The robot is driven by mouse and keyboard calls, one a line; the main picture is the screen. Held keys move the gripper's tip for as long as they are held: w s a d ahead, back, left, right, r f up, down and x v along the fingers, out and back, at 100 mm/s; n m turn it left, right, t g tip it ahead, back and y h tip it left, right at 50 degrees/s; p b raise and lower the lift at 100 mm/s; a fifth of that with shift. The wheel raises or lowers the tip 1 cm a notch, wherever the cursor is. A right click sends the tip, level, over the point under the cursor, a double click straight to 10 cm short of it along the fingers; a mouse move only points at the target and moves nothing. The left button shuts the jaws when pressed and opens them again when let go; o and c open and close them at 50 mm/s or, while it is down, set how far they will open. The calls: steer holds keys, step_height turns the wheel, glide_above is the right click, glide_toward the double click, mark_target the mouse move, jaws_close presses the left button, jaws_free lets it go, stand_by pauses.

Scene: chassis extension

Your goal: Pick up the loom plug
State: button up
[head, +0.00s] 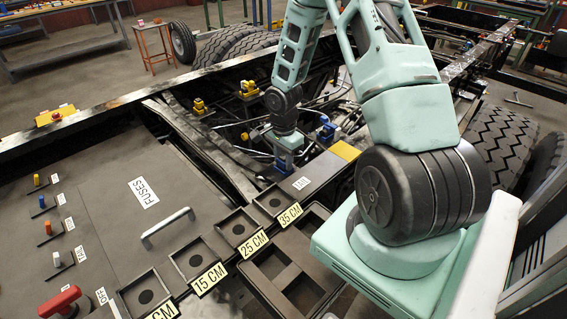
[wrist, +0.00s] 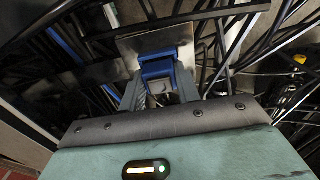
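A blue plug (wrist: 157,68) shows in the wrist view, in front of a pale metal plate. My gripper (wrist: 160,88) has one finger on each side of it. I see no clear gap between fingers and plug, but cannot tell if they press on it. In the head view my gripper (head: 285,158) points down at the near edge of the chassis bay, with blue showing at its fingers. A second blue connector (head: 327,130) stands just right of it. I cannot tell for sure which one is the loom plug.
Yellow connectors (head: 248,90) stand among cables and pipes in the bay behind. A dark panel with a FUSES label (head: 144,192) and a handle (head: 167,228) lies to the left. Recessed trays with length labels (head: 253,243) run along the front. A yellow block (head: 345,151) is close right.

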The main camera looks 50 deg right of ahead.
mark_target(283, 157)
steer(key=shift+r, duration=0.1)
step_height(283, 157, up, 10)
steer(key=shift+f+b, duration=0.1)
steer(key=shift+b, duration=0.35)
stand_by(0.5)
